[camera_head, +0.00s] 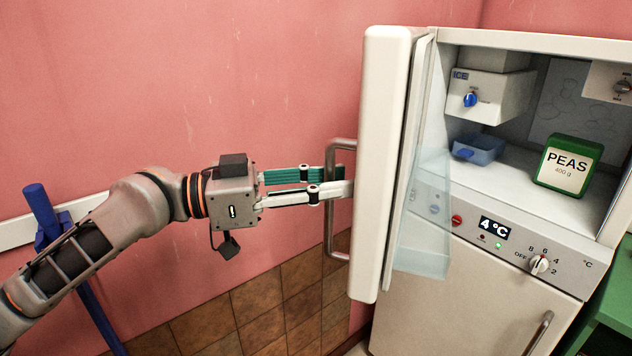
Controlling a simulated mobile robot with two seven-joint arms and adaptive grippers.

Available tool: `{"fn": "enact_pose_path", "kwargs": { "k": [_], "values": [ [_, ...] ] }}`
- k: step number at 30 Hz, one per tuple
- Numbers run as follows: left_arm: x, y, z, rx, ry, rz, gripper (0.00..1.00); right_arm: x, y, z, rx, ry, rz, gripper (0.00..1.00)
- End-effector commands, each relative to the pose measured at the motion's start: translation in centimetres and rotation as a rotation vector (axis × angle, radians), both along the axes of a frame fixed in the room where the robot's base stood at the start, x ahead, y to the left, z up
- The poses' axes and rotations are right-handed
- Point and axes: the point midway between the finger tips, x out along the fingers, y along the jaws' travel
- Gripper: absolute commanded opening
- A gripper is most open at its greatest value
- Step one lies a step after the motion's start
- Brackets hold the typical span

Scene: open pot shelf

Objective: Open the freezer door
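The freezer door (380,165) is the thick white door on the left of the white freezer (470,300). It stands swung wide open, nearly edge-on to me. Its metal bar handle (329,235) is upright on the door's left side. My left gripper (345,181) is at the handle's upper part, one finger on the far side of the bar and one on the near side. The viewing angle hides whether the fingers press on the bar. My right gripper is not in view.
Inside are an ice dispenser (487,95), a blue tray (478,148) and a green PEAS box (567,166). A clear flap (425,230) hangs by the door. A control panel (500,232) lies below. The pink wall (200,80) is behind my arm; a green table (612,310) stands at right.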

Motion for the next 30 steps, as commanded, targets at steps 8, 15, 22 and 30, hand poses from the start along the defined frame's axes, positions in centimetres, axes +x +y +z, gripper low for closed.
{"fn": "enact_pose_path", "kwargs": {
  "k": [8,15,22,30],
  "values": [
    [-1.0,3.7,-0.2,0.003,0.004,0.005,0.27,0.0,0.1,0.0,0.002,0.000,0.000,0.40],
    [-2.5,8.4,-0.2,0.001,0.006,0.004,0.27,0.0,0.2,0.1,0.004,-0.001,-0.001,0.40],
    [-3.4,10.8,-0.1,0.000,0.004,0.001,0.27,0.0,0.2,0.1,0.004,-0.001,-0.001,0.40],
    [-3.6,11.4,0.0,0.001,0.001,-0.001,0.27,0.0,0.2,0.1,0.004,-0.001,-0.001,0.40]
  ]
}}
